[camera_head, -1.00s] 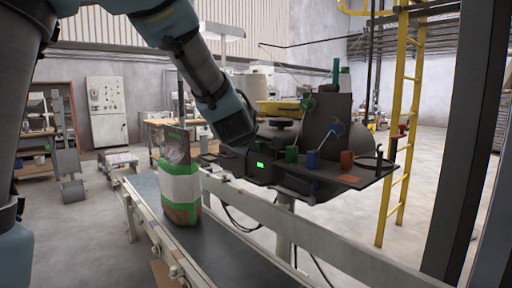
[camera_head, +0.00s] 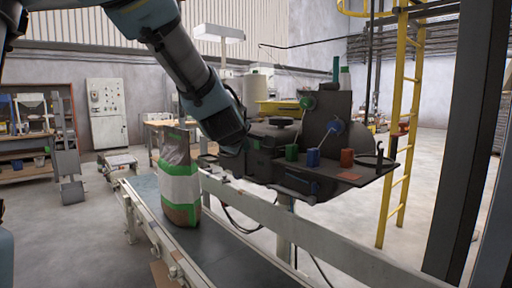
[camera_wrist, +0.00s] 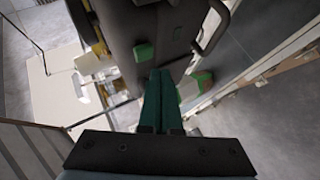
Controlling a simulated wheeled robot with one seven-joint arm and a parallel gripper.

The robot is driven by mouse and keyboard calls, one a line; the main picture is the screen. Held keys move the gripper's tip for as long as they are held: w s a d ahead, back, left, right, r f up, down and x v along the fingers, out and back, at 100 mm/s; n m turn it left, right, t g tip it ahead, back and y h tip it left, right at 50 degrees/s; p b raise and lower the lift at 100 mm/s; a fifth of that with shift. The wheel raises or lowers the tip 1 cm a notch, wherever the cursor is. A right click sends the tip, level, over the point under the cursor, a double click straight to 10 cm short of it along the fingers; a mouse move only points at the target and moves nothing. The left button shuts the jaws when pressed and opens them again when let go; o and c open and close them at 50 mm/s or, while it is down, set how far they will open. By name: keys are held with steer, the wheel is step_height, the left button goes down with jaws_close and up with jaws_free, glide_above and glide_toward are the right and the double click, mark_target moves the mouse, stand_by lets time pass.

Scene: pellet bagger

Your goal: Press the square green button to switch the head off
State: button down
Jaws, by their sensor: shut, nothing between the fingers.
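The dark sewing head (camera_head: 262,165) stands beside the conveyor in the head view. In the wrist view a small square green button (camera_wrist: 143,52) sits on the dark face of the head (camera_wrist: 160,28). My gripper (camera_wrist: 161,74) is shut and empty, its two green fingers side by side. The fingertips are close below and slightly right of the green button in the wrist view; I cannot tell whether they touch the head. In the head view my arm's end covers the left part of the head, and the fingertips and button cannot be made out.
A filled bag (camera_head: 180,184) with green bands stands upright on the conveyor (camera_head: 225,246). Green (camera_head: 291,152), blue (camera_head: 313,158) and red (camera_head: 347,158) pieces are on the head's right side. A metal rail (camera_head: 310,235) runs along the conveyor. A yellow ladder (camera_head: 403,140) stands at right.

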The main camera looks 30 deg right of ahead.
steer(key=shift+s+a+b, duration=0.2)
steer(key=shift+a+b, duration=0.15)
steer(key=shift+a, duration=0.55)
steer(key=shift+s+a+b, duration=0.15)
steer(key=shift+a+b, duration=0.25)
steer(key=shift+a, duration=0.55)
steer(key=shift+s+a+b, duration=0.2)
steer(key=shift+a+b, duration=0.15)
steer(key=shift+a, duration=0.55)
steer(key=s+a+f+m+g+y+p, duration=0.1)
steer(key=a+f+m+g+y, duration=0.1)
steer(key=a+f, duration=0.5)
steer(key=s+a+f+m+g+y+p, duration=0.15)
steer(key=a+f, duration=0.25)
steer(key=a, duration=0.6)
steer(key=s+a+f+m+g+y+p, duration=0.1)
steer(key=a+f+m+g+y, duration=0.15)
steer(key=a+f, duration=0.45)
steer(key=s+a+f+m+g+y, duration=0.1)
steer(key=s+a+g+y, duration=0.1)
steer(key=s+a, duration=0.3)
steer(key=a, duration=0.4)
steer(key=shift+s+a+f+m+g+p, duration=0.15)
steer(key=shift+s+a+m+g+p, duration=0.15)
steer(key=shift+s+a+p, duration=0.1)
